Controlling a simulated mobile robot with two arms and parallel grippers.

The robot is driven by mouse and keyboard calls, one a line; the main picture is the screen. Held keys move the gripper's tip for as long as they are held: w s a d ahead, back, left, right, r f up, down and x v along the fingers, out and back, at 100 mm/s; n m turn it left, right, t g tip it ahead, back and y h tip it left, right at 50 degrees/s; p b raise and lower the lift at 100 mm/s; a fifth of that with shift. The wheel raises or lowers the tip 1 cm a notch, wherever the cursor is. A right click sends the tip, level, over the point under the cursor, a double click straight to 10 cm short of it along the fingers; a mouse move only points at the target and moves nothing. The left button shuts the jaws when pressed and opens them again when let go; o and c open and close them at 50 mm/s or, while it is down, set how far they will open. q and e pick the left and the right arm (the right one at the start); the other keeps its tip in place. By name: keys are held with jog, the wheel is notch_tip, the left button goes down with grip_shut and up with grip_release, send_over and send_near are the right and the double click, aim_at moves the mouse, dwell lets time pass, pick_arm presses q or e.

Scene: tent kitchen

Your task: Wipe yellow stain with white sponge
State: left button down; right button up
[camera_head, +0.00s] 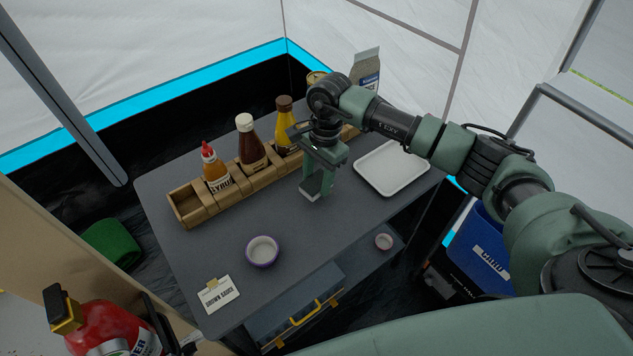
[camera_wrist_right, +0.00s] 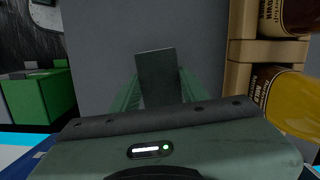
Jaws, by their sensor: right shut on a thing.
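My right gripper (camera_head: 318,187) points down over the dark grey table, between the bottle rack and the white tray. It is shut on a flat block, the white sponge (camera_head: 309,190), which looks pale in the head view. In the right wrist view the sponge (camera_wrist_right: 157,78) is a shaded grey rectangle between the green fingers. The sponge is at or just above the tabletop (camera_head: 240,215); I cannot tell if it touches. No yellow stain shows; the gripper and sponge may cover it. My left gripper is not in view.
A wooden rack (camera_head: 200,201) holds several sauce bottles along the back. A white tray (camera_head: 392,168) lies right of the gripper. A purple-rimmed bowl (camera_head: 262,251) and a label card (camera_head: 218,294) are near the front.

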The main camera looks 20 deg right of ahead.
aim_at(314, 183)
jog(key=shift+r+p, duration=0.9)
jog(key=shift+r, duration=1.45)
